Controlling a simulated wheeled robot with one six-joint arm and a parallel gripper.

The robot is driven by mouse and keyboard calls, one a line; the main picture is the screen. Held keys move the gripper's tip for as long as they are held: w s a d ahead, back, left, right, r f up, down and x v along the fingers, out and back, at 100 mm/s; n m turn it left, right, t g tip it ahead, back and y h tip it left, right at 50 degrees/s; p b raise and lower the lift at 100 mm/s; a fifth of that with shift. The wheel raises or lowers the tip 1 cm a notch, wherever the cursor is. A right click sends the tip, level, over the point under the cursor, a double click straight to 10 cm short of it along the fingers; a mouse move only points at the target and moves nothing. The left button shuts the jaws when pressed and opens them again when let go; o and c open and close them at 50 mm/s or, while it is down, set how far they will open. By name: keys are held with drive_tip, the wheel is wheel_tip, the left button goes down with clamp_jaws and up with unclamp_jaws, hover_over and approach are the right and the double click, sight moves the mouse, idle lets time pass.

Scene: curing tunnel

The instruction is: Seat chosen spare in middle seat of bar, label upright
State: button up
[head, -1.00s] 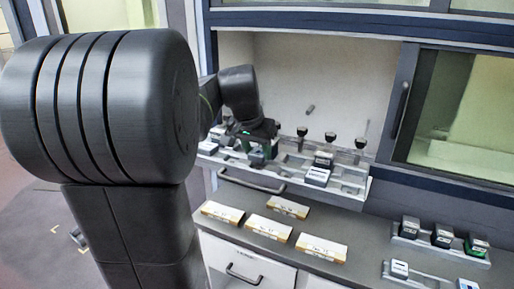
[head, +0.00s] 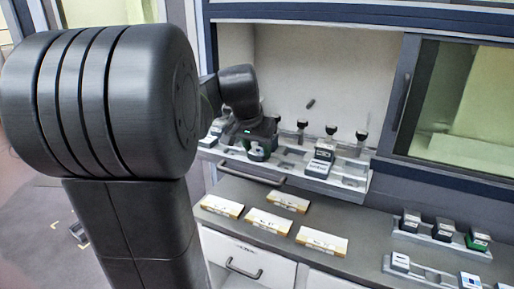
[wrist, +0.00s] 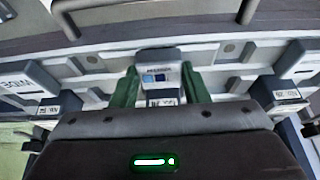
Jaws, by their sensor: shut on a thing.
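My gripper (head: 261,151) is over the left part of the long grey bar (head: 288,165). In the wrist view its two green fingers (wrist: 161,86) are shut on a small grey block, the spare (wrist: 158,60). The spare has a white label with blue squares facing the wrist camera. A smaller white label (wrist: 162,101) shows just below it; I cannot tell whether it is the same block. The bar's pale seats show behind the fingers. I cannot tell whether the spare touches the bar. The fingers' lower ends are hidden by the gripper body in the wrist view.
Other blocks stand on the bar at right (head: 318,169) and left (head: 216,127). Several dark-topped knobs (head: 331,130) rise behind it. Label cards (head: 268,221) lie on the counter in front. A rack with black and green blocks (head: 442,231) stands at right, with a lower tray (head: 428,272).

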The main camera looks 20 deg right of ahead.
drive_tip(key=o, duration=1.1)
drive_tip(key=v, duration=1.3)
drive_tip(key=shift+a+r, duration=0.15)
drive_tip(key=shift+r, duration=0.2)
drive_tip(key=shift+s, duration=0.1)
drive_tip(key=x, duration=1.3)
drive_tip(key=shift+f, duration=0.25)
drive_tip(key=shift+r, duration=0.1)
